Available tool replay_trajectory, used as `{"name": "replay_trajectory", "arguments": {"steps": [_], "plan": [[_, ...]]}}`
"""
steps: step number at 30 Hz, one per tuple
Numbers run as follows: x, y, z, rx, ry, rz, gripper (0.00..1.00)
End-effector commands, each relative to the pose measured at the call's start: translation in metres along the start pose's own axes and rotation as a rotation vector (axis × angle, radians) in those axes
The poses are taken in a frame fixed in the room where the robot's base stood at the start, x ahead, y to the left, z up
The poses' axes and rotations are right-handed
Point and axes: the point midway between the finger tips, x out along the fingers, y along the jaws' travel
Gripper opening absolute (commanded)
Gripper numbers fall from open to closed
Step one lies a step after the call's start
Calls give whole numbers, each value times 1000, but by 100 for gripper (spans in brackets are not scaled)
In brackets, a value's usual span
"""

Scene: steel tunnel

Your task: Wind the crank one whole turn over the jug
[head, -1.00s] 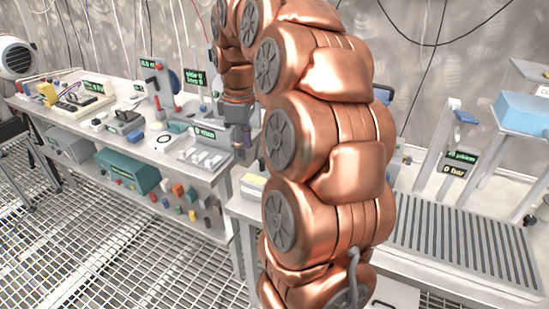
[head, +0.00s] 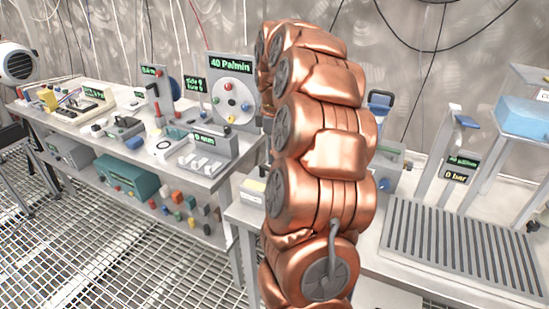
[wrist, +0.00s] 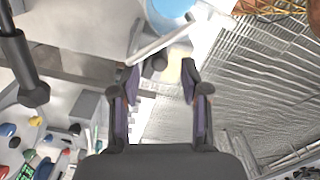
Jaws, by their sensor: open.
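My gripper (wrist: 161,76) is open in the wrist view, with nothing gripped between its two dark fingers. Just beyond the fingertips is a grey bar (wrist: 163,38), which may be the crank arm; a dark round piece (wrist: 159,62) lies near it, between the fingers. A pale blue round thing (wrist: 170,10) sits at the top edge, partly cut off; I cannot tell whether it is the jug. In the head view my copper arm hides the gripper and much of the bench behind it. A blue-topped piece (head: 380,99) shows just right of the arm.
A dark lever with a knob (wrist: 32,94) stands left of my gripper. The left bench (head: 150,153) is crowded with instruments, including a dial panel (head: 231,90). A slatted grey tray (head: 460,245) and a blue bin (head: 530,115) are at the right.

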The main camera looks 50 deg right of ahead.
Motion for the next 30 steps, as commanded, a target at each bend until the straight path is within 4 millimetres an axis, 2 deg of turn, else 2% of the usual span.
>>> {"name": "replay_trajectory", "arguments": {"steps": [9, 19, 30], "plan": [[24, 0, 0, 0, 0, 0, 45], [27, 0, 0, 0, 1, 3, 45], [26, 0, -1, 0, 1, 3, 8]]}}
